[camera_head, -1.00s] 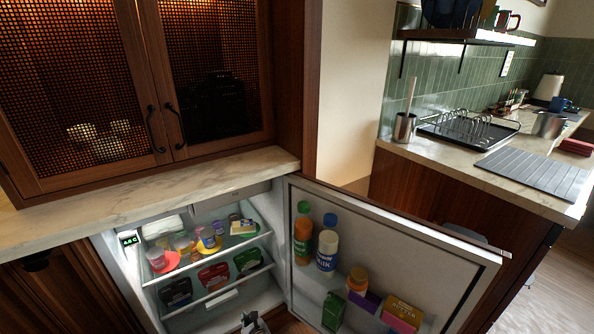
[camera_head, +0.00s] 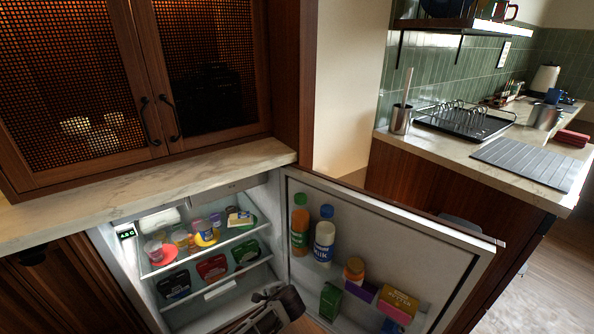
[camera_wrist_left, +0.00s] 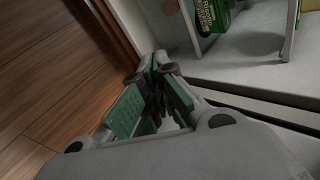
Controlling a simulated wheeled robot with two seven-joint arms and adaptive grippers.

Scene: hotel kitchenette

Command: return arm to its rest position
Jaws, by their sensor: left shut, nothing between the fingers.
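My left gripper (camera_head: 270,306) shows at the bottom of the head view, low in front of the open fridge. In the left wrist view its green-padded fingers (camera_wrist_left: 154,78) are shut with nothing between them. The fridge door (camera_head: 390,225) stands open to the right, with bottles, jars and cartons on its racks. The fridge shelf (camera_head: 212,253) holds several cups and jars, with dark, red and green packs below. My right gripper is not in view.
A marble counter (camera_head: 150,188) runs above the fridge, under a mesh-door cabinet (camera_head: 80,90). At right, a counter holds a dish rack (camera_head: 463,120) and a grey mat (camera_head: 530,163). Wooden floor (camera_wrist_left: 45,70) lies left of the gripper in the wrist view.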

